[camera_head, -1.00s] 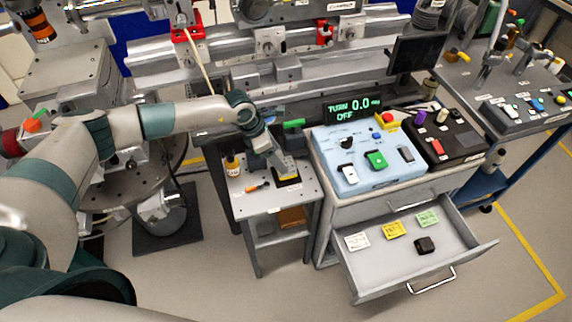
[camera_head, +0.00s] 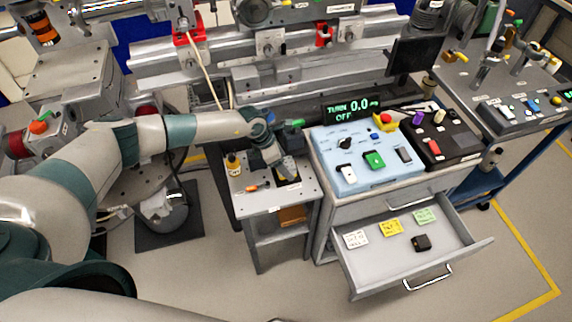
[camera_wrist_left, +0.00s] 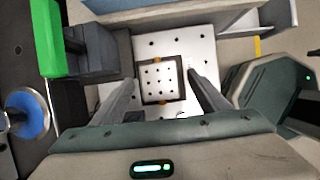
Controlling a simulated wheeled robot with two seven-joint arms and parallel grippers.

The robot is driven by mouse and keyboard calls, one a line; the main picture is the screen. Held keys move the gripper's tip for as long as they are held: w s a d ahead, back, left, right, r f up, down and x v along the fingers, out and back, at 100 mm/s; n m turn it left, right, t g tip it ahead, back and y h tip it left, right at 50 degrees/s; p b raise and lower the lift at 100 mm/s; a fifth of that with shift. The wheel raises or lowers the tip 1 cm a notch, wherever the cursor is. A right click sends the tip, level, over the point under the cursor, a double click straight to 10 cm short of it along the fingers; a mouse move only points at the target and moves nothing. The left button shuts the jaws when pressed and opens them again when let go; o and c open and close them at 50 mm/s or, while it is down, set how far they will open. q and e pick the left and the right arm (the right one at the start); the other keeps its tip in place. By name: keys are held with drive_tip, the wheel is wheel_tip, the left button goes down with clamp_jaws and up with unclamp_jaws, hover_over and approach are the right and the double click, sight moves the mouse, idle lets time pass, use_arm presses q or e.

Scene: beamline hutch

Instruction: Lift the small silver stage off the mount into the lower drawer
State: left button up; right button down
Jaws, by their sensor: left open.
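The small silver stage (camera_wrist_left: 158,79), a square plate with a grid of holes and a dark rim, shows in the left wrist view on a pale perforated plate. I take its dark, orange-tabbed surround to be the mount. My left gripper (camera_wrist_left: 160,88) is open, its two fingers spread on either side of the stage, with visible gaps. In the head view my left gripper (camera_head: 283,167) is above the small side table (camera_head: 262,198) and partly hides the stage. The lower drawer (camera_head: 372,270) is pulled open, right of that table. My right gripper is not in view.
The drawer holds white (camera_head: 355,239), yellow (camera_head: 391,228) and green (camera_head: 424,216) labels and a black block (camera_head: 421,242). A blue control box (camera_head: 335,155) stands above the drawers.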

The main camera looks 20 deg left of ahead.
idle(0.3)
use_arm(q)
drive_tip(key=c, duration=1.4)
drive_tip(key=shift+o, duration=0.2)
drive_tip(key=shift+r, duration=0.1)
drive_tip(key=shift+w+r+b, duration=0.1)
drive_tip(key=shift+r+b, duration=0.2)
drive_tip(key=shift+r, duration=0.25)
wheel_tip(320, 180, up, 7)
drive_tip(key=b, duration=0.2)
drive_tip(key=shift+r+b, duration=0.2)
drive_tip(key=shift+b, duration=0.2)
drive_tip(key=shift+r, duration=0.75)
